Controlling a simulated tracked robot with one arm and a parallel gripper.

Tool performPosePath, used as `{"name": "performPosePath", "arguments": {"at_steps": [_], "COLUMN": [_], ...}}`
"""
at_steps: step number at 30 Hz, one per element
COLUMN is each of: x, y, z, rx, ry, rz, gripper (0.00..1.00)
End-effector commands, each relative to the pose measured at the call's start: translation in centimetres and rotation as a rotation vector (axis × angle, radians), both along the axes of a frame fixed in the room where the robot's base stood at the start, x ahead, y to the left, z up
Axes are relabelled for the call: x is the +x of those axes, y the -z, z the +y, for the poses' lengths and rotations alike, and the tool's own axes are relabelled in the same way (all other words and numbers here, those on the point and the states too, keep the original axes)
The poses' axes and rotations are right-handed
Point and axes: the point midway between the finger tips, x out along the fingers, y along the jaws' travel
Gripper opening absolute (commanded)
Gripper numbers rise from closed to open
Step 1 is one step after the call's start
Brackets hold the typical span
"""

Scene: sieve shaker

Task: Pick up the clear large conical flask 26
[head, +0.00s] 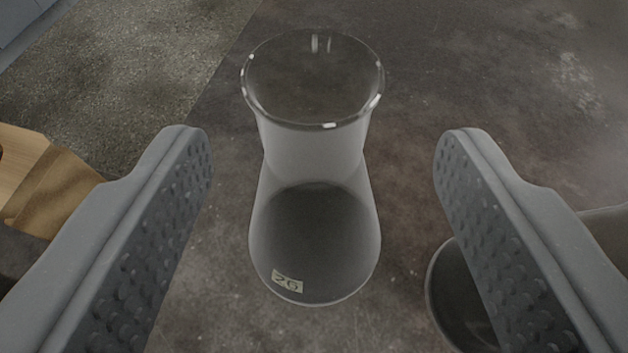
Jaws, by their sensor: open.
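The clear large conical flask (315,220) stands upright on the dark surface in the middle of the head view. My gripper (322,150) is open, with one grey studded finger on the left and one on the right of the flask. There is a visible gap between each finger and the glass, and neither touches it in this view. The gripper holds nothing.
A dark round vessel (450,300) stands at lower right, partly hidden behind the right finger. A wooden, tan-brown object (50,185) lies at the left edge, partly behind the left finger. The dark surface (470,70) beyond the flask is clear.

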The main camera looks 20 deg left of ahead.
Motion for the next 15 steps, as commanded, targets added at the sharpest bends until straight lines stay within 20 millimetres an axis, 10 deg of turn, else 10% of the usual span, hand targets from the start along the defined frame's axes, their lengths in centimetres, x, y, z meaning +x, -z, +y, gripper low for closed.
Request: {"name": "performPosePath", "arguments": {"at_steps": [15], "x": [3.7], "y": [2.2], "z": [1.4], "rx": [0.001], "ry": [-0.002], "rz": [0.000], "gripper": [0.60]}}
